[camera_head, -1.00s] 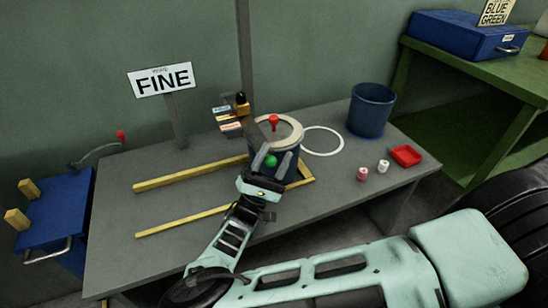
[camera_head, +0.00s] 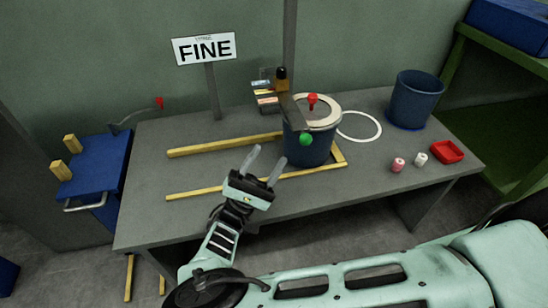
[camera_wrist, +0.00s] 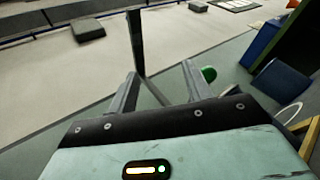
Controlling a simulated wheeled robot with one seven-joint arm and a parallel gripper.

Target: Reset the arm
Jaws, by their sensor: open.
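My gripper (camera_head: 262,167) is open, with nothing between its two grey fingers. In the head view it is in front of and left of the blue drum, over the grey table, apart from the drum. The wrist view also shows my open gripper (camera_wrist: 158,88), with a dark post beyond the fingers. My arm reaches in from the lower part of the head view.
A blue drum (camera_head: 307,148) with a pale lid, red knob (camera_head: 312,100) and green ball (camera_head: 306,139) stands on the table (camera_head: 150,215) by yellow rails (camera_head: 225,145). A blue bucket (camera_head: 415,100), spools and a red tray (camera_head: 447,151) are right. A FINE sign (camera_head: 204,48) stands behind.

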